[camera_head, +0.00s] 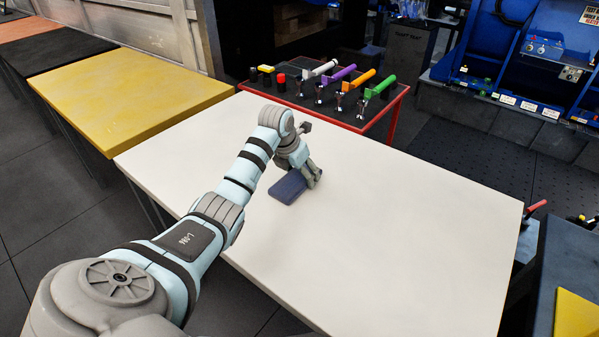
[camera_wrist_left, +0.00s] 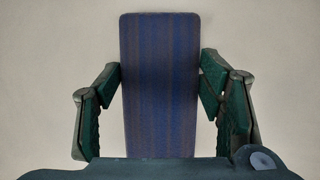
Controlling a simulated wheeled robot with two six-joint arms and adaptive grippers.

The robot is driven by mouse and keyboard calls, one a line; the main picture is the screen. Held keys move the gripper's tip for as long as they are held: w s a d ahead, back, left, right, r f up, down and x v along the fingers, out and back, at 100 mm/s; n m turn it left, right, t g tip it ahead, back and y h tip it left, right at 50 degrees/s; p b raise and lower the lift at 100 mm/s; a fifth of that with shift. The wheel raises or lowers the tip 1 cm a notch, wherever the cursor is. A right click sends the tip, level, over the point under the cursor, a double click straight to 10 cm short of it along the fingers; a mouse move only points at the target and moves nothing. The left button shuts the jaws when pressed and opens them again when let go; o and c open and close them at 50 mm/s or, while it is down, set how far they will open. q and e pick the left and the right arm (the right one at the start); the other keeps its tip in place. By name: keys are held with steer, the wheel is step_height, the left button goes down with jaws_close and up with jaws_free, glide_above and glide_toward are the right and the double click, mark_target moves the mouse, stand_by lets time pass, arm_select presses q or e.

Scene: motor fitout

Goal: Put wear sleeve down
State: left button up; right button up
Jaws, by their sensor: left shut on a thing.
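The wear sleeve (camera_head: 287,188) looks like a dark blue, flat block with rounded corners. My left gripper (camera_head: 314,178) is shut on it over the white table (camera_head: 400,220). In the left wrist view the sleeve (camera_wrist_left: 160,85) shows faint vertical stripes and lies between the two fingers of the left gripper (camera_wrist_left: 160,75), which press on its sides. The sleeve is low at the tabletop; I cannot tell whether its underside touches it. My right gripper is not in view.
The white tabletop is bare around the sleeve. A red-framed rack (camera_head: 398,112) with several coloured-handled tools stands behind the table. A yellow table (camera_head: 130,92) is at the left. A dark surface with a yellow piece (camera_head: 577,315) is at the lower right.

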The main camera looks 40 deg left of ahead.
arm_select(q)
steer(key=shift+f, duration=0.15)
steer(key=o, duration=1.2)
